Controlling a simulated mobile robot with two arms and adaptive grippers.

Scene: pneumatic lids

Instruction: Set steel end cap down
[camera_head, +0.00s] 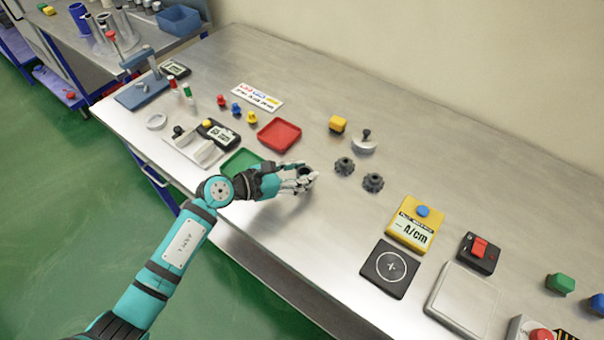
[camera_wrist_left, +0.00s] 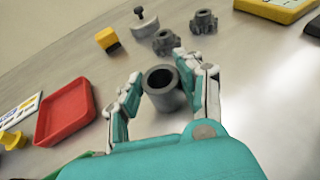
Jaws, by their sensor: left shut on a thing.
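The steel end cap (camera_wrist_left: 160,77) appears as a dark grey hollow cup, its round opening facing up toward the left wrist camera. My left gripper (camera_head: 304,177) is shut on it, with a finger on either side; the fingers also show in the left wrist view (camera_wrist_left: 165,92). In the head view the hand is over the bench, right of the green tray, and the fingers mostly hide the cap. I cannot tell whether the cap touches the bench top. My right gripper is in neither view.
The steel bench (camera_head: 330,237) is bare right of and in front of the hand. A red tray (camera_head: 279,135) and partly covered green tray (camera_head: 240,162) lie left. A black pad (camera_head: 389,269) and yellow meter (camera_head: 414,224) lie further right.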

